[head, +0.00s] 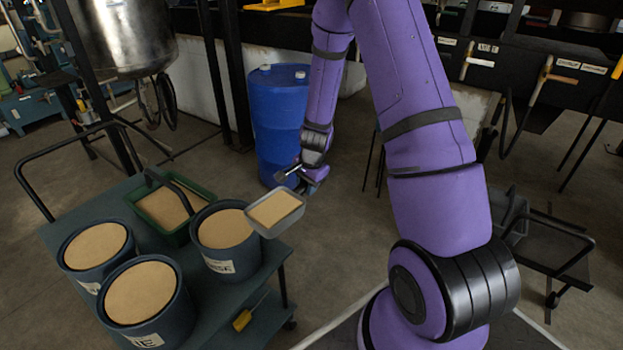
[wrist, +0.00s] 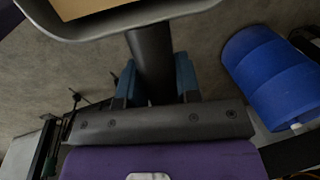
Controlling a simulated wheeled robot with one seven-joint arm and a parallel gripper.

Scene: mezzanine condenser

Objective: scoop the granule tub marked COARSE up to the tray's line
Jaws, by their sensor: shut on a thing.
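My gripper (head: 301,177) is shut on the dark handle of a grey scoop (head: 291,220). In the wrist view, the blue fingers of my gripper (wrist: 154,78) stand on either side of that handle, and the scoop's rim (wrist: 185,10) shows at the top. The scoop holds tan granules and looks nearly level. In the head view it overlaps the right edge of the COARSE tub (head: 228,268), whose label is partly readable as "RSE". This tub is full of tan granules. A green tray (head: 178,238) behind it also holds tan granules; its line cannot be made out.
Two more granule tubs, one with a label ending in "NE" (head: 170,330) and one partly hidden (head: 82,275), stand on the same dark cart (head: 258,283). The cart's rail (head: 75,146) rises at the back left. A blue drum (head: 277,115) stands behind my gripper.

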